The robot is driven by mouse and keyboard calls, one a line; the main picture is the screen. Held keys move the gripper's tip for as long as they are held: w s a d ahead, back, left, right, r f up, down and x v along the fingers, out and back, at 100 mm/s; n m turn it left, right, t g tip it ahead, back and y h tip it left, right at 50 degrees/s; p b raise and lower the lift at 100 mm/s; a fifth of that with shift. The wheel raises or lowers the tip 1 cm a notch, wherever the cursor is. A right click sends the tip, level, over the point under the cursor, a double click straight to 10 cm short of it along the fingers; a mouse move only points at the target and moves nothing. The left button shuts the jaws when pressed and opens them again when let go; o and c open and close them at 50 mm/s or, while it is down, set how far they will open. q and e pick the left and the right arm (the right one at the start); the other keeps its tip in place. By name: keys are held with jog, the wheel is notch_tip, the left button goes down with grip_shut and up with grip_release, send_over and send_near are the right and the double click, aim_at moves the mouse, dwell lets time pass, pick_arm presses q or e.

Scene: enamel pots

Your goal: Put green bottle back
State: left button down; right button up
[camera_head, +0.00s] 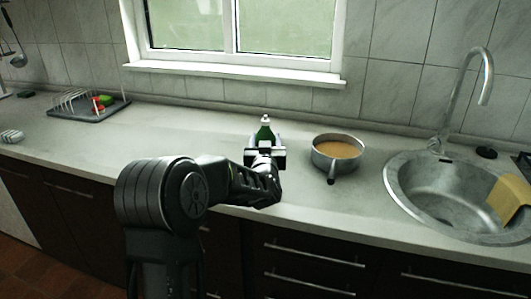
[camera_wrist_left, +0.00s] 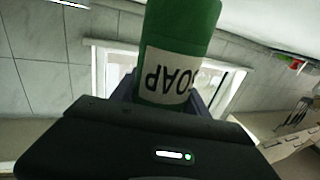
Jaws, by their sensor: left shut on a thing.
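The green bottle (camera_head: 265,133) has a white top and is at the middle of the counter, just left of the pot. In the left wrist view the green bottle (camera_wrist_left: 180,40) fills the upper middle, with a white label reading SOAP upside down. My left gripper (camera_head: 265,150) is shut on the bottle; its fingers also show in the left wrist view (camera_wrist_left: 165,98) on both sides of it. The bottle looks upright in the head view. I cannot tell whether its base touches the counter, because the gripper hides it. My right gripper is not in view.
A steel pot (camera_head: 323,165) with brown liquid stands close to the right, its handle toward the front edge. A sink (camera_head: 408,190) with a tap (camera_head: 485,85) and yellow cloth (camera_head: 507,197) is at right. A dish rack (camera_head: 75,103) stands far left.

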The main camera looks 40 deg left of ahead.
pick_arm(q)
jog(key=shift+f, duration=1.8)
jog(key=shift+f+b, duration=0.2)
jog(key=shift+b, duration=0.1)
jog(key=c, duration=0.6)
grip_release()
jog(key=shift+o, duration=0.2)
jog(key=shift+r, duration=0.1)
jog(key=v, duration=1.2)
jog(key=shift+b, duration=0.3)
